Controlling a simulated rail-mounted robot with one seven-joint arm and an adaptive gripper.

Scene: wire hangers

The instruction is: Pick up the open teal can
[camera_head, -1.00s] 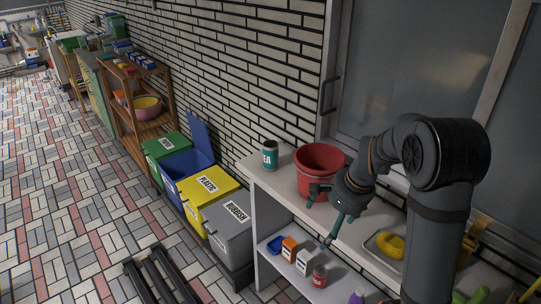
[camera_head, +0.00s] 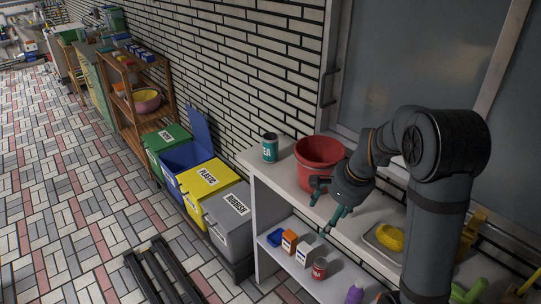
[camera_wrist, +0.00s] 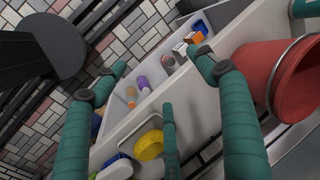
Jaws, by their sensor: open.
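The open teal can (camera_head: 270,147) stands upright at the left end of the white shelf's top, with a white label on its side. Its dark open mouth faces up. It stands left of a red bucket. My gripper (camera_head: 328,212) is open and empty, near the front edge of the top, to the right of the can and in front of the bucket. In the wrist view my gripper's teal fingers (camera_wrist: 150,95) are spread apart with nothing between them.
The red bucket (camera_head: 318,164) stands between my gripper and the can; it also fills the right of the wrist view (camera_wrist: 290,80). Small boxes and a red can (camera_head: 319,268) sit on the lower shelf. A yellow object (camera_head: 390,237) lies in a tray at right. Bins stand left.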

